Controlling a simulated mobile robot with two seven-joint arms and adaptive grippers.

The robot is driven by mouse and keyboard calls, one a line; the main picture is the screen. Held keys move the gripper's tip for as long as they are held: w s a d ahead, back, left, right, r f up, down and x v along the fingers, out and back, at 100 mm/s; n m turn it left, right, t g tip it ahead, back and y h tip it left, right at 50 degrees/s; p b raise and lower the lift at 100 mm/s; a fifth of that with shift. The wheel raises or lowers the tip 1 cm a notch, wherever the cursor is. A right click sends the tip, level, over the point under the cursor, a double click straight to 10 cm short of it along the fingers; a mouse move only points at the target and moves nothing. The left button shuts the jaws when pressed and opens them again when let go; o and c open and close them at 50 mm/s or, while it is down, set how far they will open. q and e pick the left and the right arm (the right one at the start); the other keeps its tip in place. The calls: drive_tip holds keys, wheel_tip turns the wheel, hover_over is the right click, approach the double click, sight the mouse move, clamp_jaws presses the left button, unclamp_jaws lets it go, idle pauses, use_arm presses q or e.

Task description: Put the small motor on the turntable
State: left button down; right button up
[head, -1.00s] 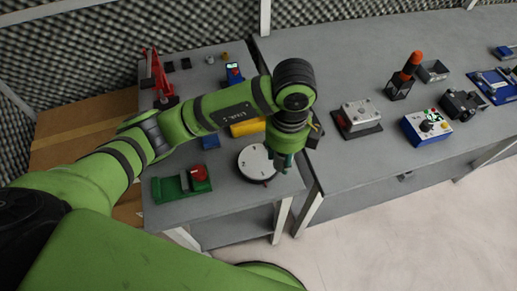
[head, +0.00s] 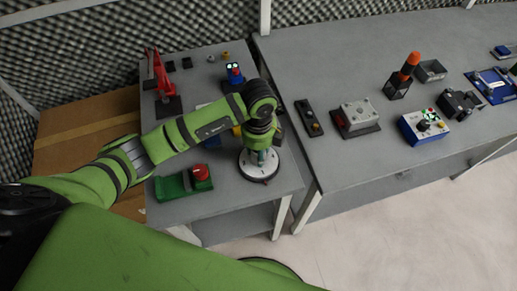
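The turntable (head: 252,175) is a round white disc with a dark rim, near the front of the smaller grey table. My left gripper (head: 260,160) points down over the disc and covers part of its top. The fingers look close to the surface. I cannot tell whether they touch it, are open, or hold anything. I cannot pick out the small motor for certain; it may be hidden by my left arm or gripper. My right gripper is not in view.
A green block with a red button (head: 200,174) lies left of the turntable. A red tool (head: 158,80) and a blue-and-red device (head: 235,75) stand farther back. The right table carries a black button box (head: 309,118), a metal box (head: 357,115) and a blue control box (head: 425,127).

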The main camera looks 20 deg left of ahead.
use_arm(q)
drive_tip(key=shift+f, duration=0.1)
drive_tip(key=c, duration=0.7)
unclamp_jaws()
drive_tip(key=shift+c, duration=0.2)
wheel_tip(320, 180, up, 11)
drive_tip(key=shift+r+b, duration=0.15)
drive_tip(key=shift+b, duration=0.7)
drive_tip(key=shift+r, duration=0.55)
